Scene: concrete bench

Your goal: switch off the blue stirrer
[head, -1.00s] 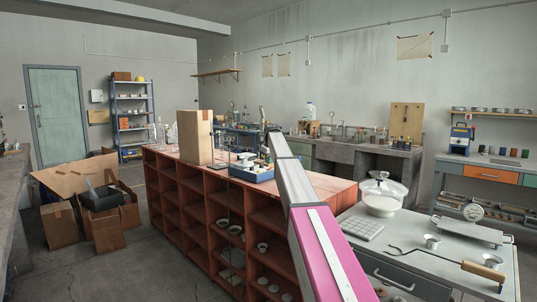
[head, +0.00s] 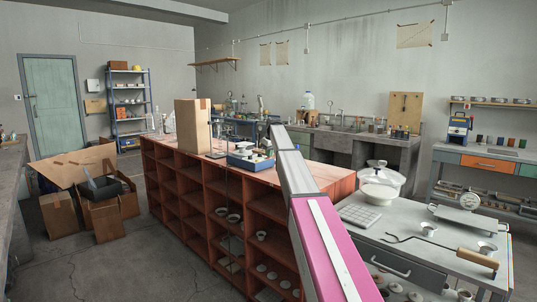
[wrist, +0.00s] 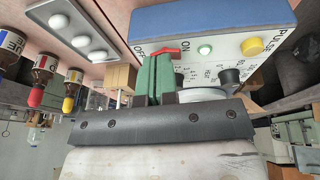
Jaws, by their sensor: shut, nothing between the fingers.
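The blue stirrer (head: 240,162) stands on top of the reddish wooden shelf unit. In the wrist view its blue case (wrist: 215,18) and white front panel (wrist: 228,50) fill the top. The panel carries a red switch (wrist: 166,52) between the OFF and ON labels, a pale green lamp (wrist: 205,49) that looks lit, a yellow PULSE button (wrist: 252,47) and dark knobs. My gripper (wrist: 157,62) has green fingers, shut and empty, with their tips right by the red switch. I cannot tell if they touch it. In the head view my arm hides the gripper.
A tall cardboard box (head: 193,127) stands left of the stirrer on the shelf unit (head: 190,187).

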